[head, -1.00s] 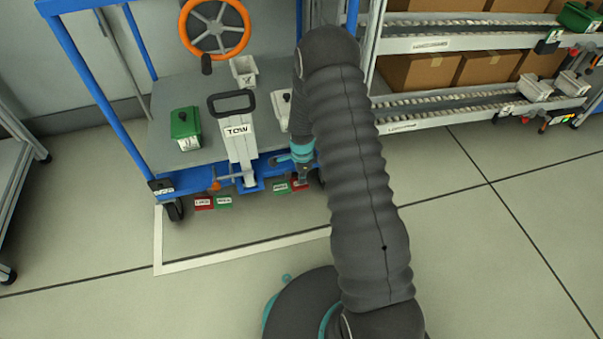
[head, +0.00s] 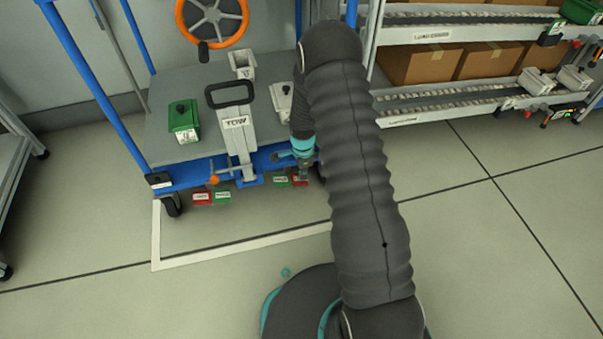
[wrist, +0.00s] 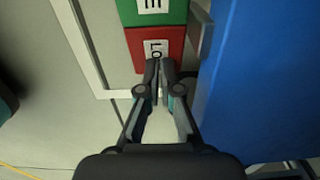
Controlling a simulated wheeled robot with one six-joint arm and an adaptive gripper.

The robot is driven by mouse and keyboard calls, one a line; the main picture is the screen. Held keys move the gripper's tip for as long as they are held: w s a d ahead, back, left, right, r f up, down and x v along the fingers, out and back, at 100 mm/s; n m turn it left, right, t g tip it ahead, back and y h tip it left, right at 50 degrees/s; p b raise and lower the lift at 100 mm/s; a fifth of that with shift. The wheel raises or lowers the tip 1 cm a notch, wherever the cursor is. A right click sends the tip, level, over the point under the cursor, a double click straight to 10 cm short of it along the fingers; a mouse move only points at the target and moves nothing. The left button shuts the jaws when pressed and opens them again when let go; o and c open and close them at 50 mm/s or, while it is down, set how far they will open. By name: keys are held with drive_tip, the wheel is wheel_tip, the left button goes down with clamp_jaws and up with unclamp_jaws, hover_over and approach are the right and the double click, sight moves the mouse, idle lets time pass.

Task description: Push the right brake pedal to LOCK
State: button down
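The right brake pedal shows as a green pad (head: 280,181) and a red pad (head: 297,183) low at the front of the blue cart. In the wrist view the green pad (wrist: 160,10) lies beyond the red pad (wrist: 143,45), whose lettering begins "LO" and is partly covered. My gripper (head: 303,177) points down at the red pad. In the wrist view my gripper (wrist: 160,66) has its fingertips together, with nothing seen between them, over the red pad's near edge. I cannot tell whether they touch it.
The left pedal's red pad (head: 202,198) and green pad (head: 222,197) sit to the left. The TOW handle (head: 236,123) rises at the cart's front. The floor in front is clear.

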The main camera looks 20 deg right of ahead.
drive_tip(key=shift+s+d+f, duration=0.15)
drive_tip(key=shift+s+f, duration=0.1)
drive_tip(key=shift+f, duration=0.35)
drive_tip(key=d+r+p, duration=0.3)
drive_tip(key=r+p, duration=0.1)
drive_tip(key=r, duration=1)
drive_tip(key=shift+w+d+r, duration=0.15)
drive_tip(key=shift+w+r, duration=0.1)
drive_tip(key=shift+r, duration=0.1)
drive_tip(key=s+a+r+n+g, duration=0.1)
drive_tip(key=s+r+n+g, duration=0.15)
drive_tip(key=s+n, duration=0.55)
drive_tip(key=s+a+r+n+t+p, duration=0.1)
drive_tip(key=s+r+n+t+p, duration=0.1)
drive_tip(key=s+r, duration=0.5)
drive_tip(key=s+a+r+n+t+p, duration=0.2)
drive_tip(key=s+r, duration=0.6)
drive_tip(key=r, duration=1)
drive_tip(key=s+a+r+n+t+p, duration=0.2)
drive_tip(key=s+r+n+t, duration=0.2)
drive_tip(key=r, duration=0.9)
drive_tip(key=s+n, duration=0.2)
drive_tip(key=s, duration=0.1)
drive_tip(key=shift+s+a, duration=0.15)
drive_tip(key=shift+s, duration=0.2)
